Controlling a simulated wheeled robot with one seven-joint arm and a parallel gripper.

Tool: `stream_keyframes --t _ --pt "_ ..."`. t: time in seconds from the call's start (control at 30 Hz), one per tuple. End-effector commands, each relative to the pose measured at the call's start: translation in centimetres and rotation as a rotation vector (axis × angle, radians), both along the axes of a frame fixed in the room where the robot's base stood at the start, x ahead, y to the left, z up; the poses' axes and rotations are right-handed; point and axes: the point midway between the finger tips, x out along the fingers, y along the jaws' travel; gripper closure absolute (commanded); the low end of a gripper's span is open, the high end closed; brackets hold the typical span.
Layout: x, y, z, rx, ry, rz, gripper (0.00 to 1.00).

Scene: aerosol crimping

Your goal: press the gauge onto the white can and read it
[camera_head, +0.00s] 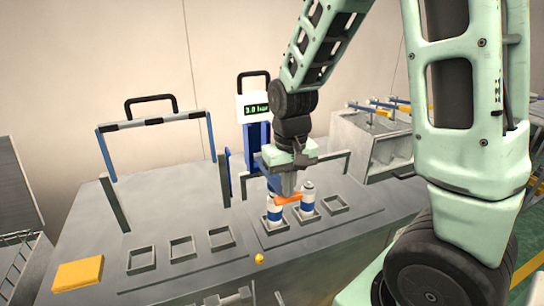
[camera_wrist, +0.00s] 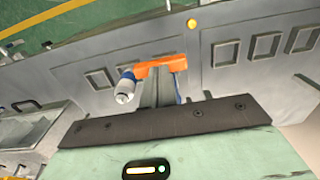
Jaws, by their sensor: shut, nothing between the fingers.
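Two white cans with blue bands stand upright in square sockets below my gripper, a left can (camera_head: 274,213) and a right can (camera_head: 307,201). The right can, silver-topped, also shows in the wrist view (camera_wrist: 125,90). An orange piece (camera_head: 288,199) lies level across the left can's top and reaches toward the right can; in the wrist view (camera_wrist: 160,66) it is just beyond my fingertips. I cannot tell whether it is the gauge. My gripper (camera_head: 289,191) points down, shut and empty, close above the orange piece; contact is unclear. A display (camera_head: 257,109) seems to read 3.0 bar.
Empty sockets (camera_head: 181,247) lie to the left, one more right of the cans. A yellow block (camera_head: 78,273) sits at the table's left, a yellow button (camera_head: 259,258) at its front. A blue post (camera_head: 257,134) and a grey box (camera_head: 370,140) stand behind.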

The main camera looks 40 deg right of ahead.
Motion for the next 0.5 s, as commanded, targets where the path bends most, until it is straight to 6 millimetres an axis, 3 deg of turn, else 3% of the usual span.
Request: stream_keyframes --t 0.17,0.5 --pt "0.0 0.0 0.4 0.001 0.002 0.000 1.00" --pt "0.6 -0.2 5.1 0.000 0.001 0.000 1.00"
